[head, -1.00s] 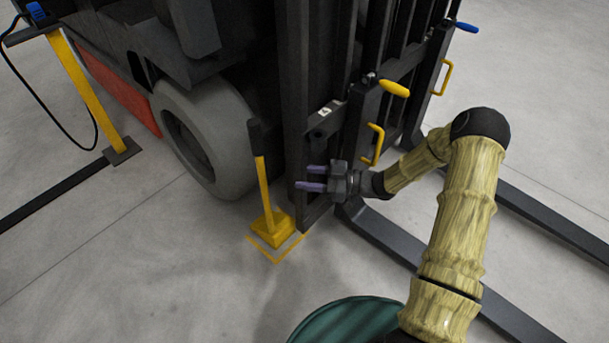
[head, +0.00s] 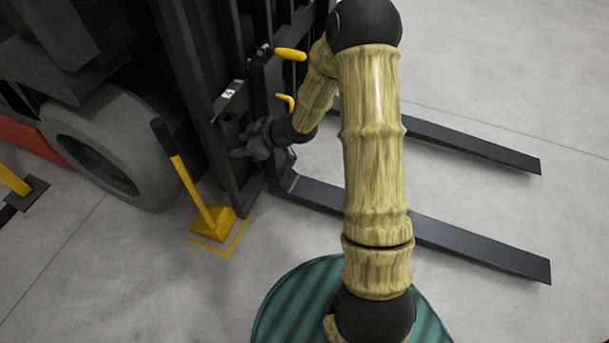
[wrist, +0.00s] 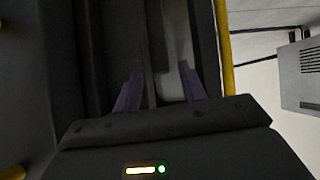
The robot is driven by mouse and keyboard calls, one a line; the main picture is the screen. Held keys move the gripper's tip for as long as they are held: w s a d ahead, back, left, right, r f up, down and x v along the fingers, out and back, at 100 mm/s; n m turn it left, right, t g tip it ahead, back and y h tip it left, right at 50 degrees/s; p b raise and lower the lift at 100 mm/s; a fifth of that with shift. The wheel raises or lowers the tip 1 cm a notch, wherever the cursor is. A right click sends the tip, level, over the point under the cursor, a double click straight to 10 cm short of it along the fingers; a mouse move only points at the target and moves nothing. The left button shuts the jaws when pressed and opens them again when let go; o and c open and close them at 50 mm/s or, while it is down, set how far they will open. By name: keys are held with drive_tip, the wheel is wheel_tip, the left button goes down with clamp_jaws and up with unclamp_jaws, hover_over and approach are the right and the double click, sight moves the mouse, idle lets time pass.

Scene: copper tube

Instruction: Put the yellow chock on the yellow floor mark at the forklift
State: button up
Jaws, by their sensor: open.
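The yellow chock (head: 213,222) stands on the floor beside the forklift's mast, with a yellow, black-gripped handle (head: 186,184) leaning up and to the left. It sits within or against the yellow floor mark (head: 210,248), whose lines show along its front and right; its other sides are hidden. My gripper (head: 245,152) is apart from the chock, up and to the right of it in the head view, in front of the dark mast. In the wrist view my gripper (wrist: 160,88) is open, its two purple fingers apart with nothing held between them.
The forklift's mast (head: 205,100), yellow levers (head: 290,54) and forks (head: 470,245) are close around my arm. A grey wheel (head: 120,145) stands left of the chock. A green round top (head: 290,300) lies at the front. Floor in front of the mark is clear.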

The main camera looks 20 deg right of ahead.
drive_tip(key=s+d+r+m+g+h, duration=0.1)
drive_tip(key=s+d+r+m+h, duration=0.5)
drive_tip(key=s+d+h, duration=0.25)
drive_tip(key=s+r+m+g, duration=0.1)
drive_tip(key=s+m, duration=0.1)
drive_tip(key=s, duration=0.5)
drive_tip(key=s+d+r+m+g, duration=0.1)
drive_tip(key=s+r+m+g, duration=0.1)
drive_tip(key=s, duration=0.5)
drive_tip(key=shift+r+m, duration=0.15)
drive_tip(key=shift+m, duration=0.45)
drive_tip(key=w+r+p+v, duration=0.1)
drive_tip(key=w+p+v, duration=0.3)
drive_tip(key=p+v, duration=1.3)
drive_tip(key=w+r+p+v, duration=0.1)
drive_tip(key=w+p+v, duration=0.3)
drive_tip(key=p+v, duration=1.3)
drive_tip(key=w+r+p+v, duration=0.1)
drive_tip(key=w+p+v, duration=0.3)
drive_tip(key=p+v, duration=1.4)
drive_tip(key=shift+w+d+p, duration=0.25)
drive_tip(key=shift+w+p, duration=0.1)
drive_tip(key=shift+p, duration=0.45)
